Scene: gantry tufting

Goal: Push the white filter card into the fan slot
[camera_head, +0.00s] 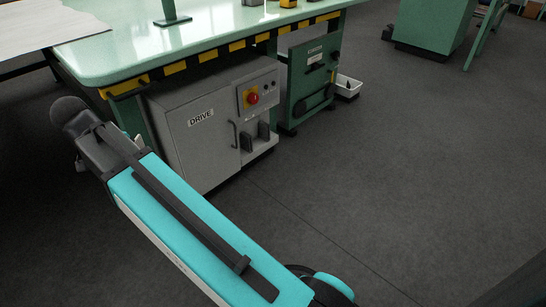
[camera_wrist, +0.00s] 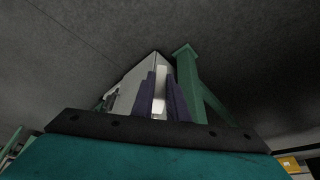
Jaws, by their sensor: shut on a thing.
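In the wrist view, my gripper (camera_wrist: 161,76) shows as two dark purple fingers closed on a narrow white piece, which looks like the filter card (camera_wrist: 160,92). The card stands edge-on between the fingers. Beyond the fingers is the pale grey drive cabinet (camera_wrist: 128,94), close behind in the picture; I cannot tell whether the card touches it. In the head view, the same drive cabinet (camera_head: 190,125) stands under the bench, and my teal arm reaches toward its left end. I cannot make out the fan slot in either view.
A green bench leg (camera_wrist: 189,75) rises close to the right of my fingers. The green bench top (camera_head: 215,35) with a yellow-striped edge overhangs the cabinet. A red button (camera_head: 252,98), a green panel (camera_head: 312,80) and a white bin (camera_head: 347,87) are further right.

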